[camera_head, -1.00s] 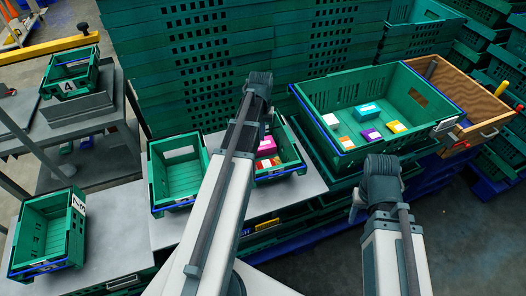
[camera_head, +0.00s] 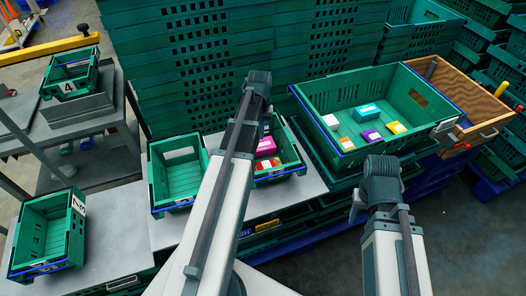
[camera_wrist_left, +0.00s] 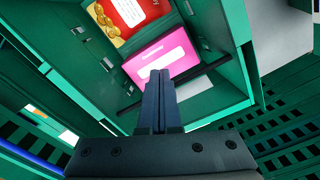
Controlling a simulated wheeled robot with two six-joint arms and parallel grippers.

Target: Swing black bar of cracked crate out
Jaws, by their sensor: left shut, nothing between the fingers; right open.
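A small green crate (camera_head: 288,170) stands on the grey table, partly behind my left arm. It holds a pink box and a red packet; the wrist view shows the pink box (camera_wrist_left: 160,57) and red packet (camera_wrist_left: 130,14) inside it. My left gripper (camera_wrist_left: 159,75) is shut and empty, pointing over this crate; my arm hides it in the head view.
An empty green crate (camera_head: 180,175) stands just left. A large green crate (camera_head: 330,90) with several small packages stands right, beside a wooden box (camera_head: 484,112). Tall crate stacks (camera_head: 190,70) block the back. Numbered crates stand at far left; bare table lies between.

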